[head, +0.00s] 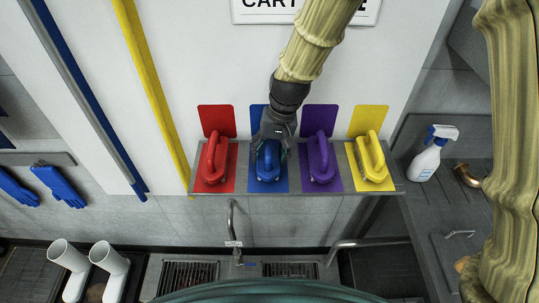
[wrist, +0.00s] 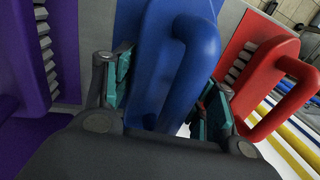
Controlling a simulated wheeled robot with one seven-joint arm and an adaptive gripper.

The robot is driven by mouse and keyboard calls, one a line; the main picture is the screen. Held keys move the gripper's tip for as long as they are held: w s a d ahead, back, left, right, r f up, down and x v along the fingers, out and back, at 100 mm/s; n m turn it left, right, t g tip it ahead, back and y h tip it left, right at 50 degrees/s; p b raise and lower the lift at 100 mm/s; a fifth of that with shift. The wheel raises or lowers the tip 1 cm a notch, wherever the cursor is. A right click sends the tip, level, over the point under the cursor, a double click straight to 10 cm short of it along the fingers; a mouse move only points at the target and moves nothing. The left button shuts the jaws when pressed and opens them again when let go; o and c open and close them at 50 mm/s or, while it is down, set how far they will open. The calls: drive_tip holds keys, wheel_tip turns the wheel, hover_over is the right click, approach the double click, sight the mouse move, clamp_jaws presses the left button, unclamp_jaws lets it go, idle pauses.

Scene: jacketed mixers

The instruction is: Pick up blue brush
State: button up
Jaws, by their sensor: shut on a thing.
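The blue brush (head: 267,163) is on its blue panel on the grey shelf, between the red and purple brushes. Its looped handle (wrist: 190,70) fills the middle of the wrist view. My gripper (head: 272,146) reaches down over it from above. In the wrist view, my gripper (wrist: 165,95) has one teal-padded finger on each side of the blue brush and is shut on it. The exact contact of the pads is partly hidden by the fingers.
A red brush (head: 214,158) stands left, a purple brush (head: 321,160) and a yellow brush (head: 372,158) right, all close by on the shelf (head: 300,193). A white spray bottle (head: 425,160) stands at the right. A sink tap (head: 232,222) rises below the shelf.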

drive_tip(key=shift+r+b, duration=0.4)
drive_tip(key=shift+r, duration=0.35)
drive_tip(key=s+d+r+b, duration=0.1)
drive_tip(key=s+d, duration=0.1)
drive_tip(key=s, duration=0.3)
drive_tip(key=s+d+r+b, duration=0.1)
drive_tip(key=s+d+b, duration=0.1)
drive_tip(key=s, duration=0.3)
drive_tip(key=s+d+b, duration=0.2)
drive_tip(key=s, duration=0.2)
drive_tip(key=shift+s+d+r, duration=0.15)
drive_tip(key=shift+s+r, duration=0.25)
